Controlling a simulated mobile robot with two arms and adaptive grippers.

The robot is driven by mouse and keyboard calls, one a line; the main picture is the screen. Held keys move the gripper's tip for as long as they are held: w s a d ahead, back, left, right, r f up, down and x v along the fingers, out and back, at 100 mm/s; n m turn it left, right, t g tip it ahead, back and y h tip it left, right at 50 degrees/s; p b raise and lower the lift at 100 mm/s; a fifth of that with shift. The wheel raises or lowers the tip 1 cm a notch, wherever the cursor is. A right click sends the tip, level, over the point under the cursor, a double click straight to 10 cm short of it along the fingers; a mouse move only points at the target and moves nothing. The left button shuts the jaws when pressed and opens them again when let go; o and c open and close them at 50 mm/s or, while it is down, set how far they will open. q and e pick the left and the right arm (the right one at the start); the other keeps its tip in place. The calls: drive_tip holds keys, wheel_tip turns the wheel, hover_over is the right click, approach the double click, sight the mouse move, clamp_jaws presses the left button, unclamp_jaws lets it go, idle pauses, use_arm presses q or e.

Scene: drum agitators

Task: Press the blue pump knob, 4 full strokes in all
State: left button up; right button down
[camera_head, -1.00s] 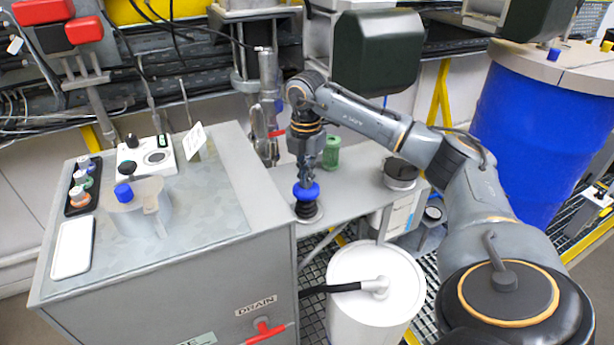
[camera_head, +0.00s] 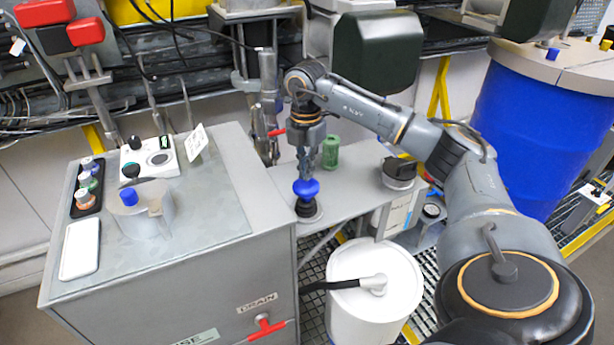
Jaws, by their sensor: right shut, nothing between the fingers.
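The blue pump knob (camera_head: 306,188) sits on top of a black ribbed pump body (camera_head: 307,208) at the front of the grey shelf beside the metal cabinet. My right gripper (camera_head: 307,176) points straight down over the knob, with its fingers shut and nothing held. Its fingertips are at the top of the knob; I cannot tell whether they touch or press it. A part of the black ribbed body shows below the knob. My left gripper is not in view.
A green canister (camera_head: 330,151) and a dark round-topped container (camera_head: 399,172) stand right of the gripper. A white drum (camera_head: 372,262) is below the shelf.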

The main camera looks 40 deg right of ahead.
sight(306, 184)
drive_tip(key=shift+f+b, duration=1.4)
drive_tip(key=shift+f, duration=1.15)
drive_tip(key=shift+r, duration=0.1)
drive_tip(key=shift+r+p, duration=2.2)
drive_tip(key=shift+r, duration=0.3)
drive_tip(key=shift+f, duration=0.15)
